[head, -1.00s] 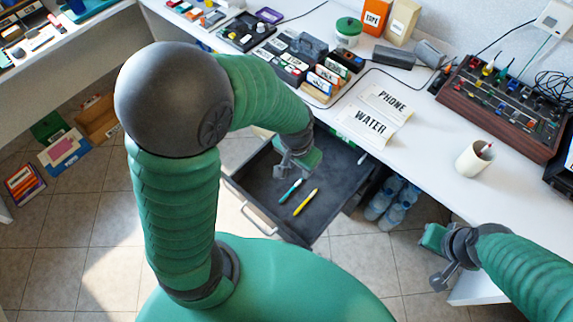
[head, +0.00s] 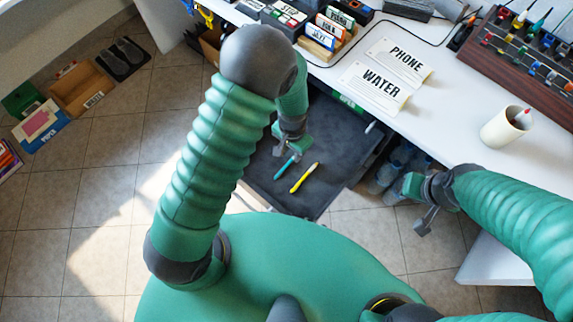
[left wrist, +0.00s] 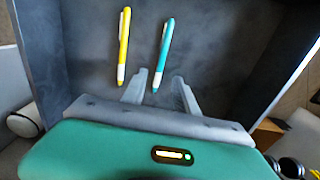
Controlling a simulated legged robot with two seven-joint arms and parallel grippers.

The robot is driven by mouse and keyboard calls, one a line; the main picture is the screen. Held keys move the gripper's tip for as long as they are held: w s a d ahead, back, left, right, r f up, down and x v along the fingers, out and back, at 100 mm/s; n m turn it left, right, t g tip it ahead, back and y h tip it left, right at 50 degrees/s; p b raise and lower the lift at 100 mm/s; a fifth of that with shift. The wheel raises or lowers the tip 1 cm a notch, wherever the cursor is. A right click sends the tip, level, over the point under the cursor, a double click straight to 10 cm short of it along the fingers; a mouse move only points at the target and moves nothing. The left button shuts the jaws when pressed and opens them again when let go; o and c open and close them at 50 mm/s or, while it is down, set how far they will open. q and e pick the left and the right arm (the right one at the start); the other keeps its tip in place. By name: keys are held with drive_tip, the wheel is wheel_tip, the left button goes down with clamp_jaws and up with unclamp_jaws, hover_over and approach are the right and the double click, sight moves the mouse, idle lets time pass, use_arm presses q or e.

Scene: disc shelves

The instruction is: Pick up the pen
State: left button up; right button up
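A teal pen (head: 284,168) and a yellow pen (head: 304,178) lie side by side in the open dark drawer (head: 330,150). In the left wrist view, the teal pen (left wrist: 164,50) is right of the yellow pen (left wrist: 123,50). My left gripper (head: 288,153) is over the drawer at the teal pen's upper end. In the left wrist view its two fingers (left wrist: 158,85) are apart, with the teal pen's lower end between them; contact is not visible. My right gripper (head: 424,215) hangs by the desk's front edge, away from the pens; its finger opening is unclear.
The drawer walls surround the pens. The white desk (head: 450,110) above carries PHONE and WATER cards (head: 378,85), a white cup (head: 505,126) and a tool rack (head: 520,55). Bottles (head: 392,172) stand below the desk. Boxes (head: 80,90) lie on the tiled floor at left.

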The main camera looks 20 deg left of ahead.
sight(291, 160)
use_arm(q)
wheel_tip(291, 160, down, 5)
drive_tip(key=shift+s+r+b, duration=0.1)
drive_tip(key=shift+r+b, duration=0.05)
drive_tip(key=shift+b, duration=0.65)
drive_tip(key=shift+d+r, duration=0.1)
clamp_jaws()
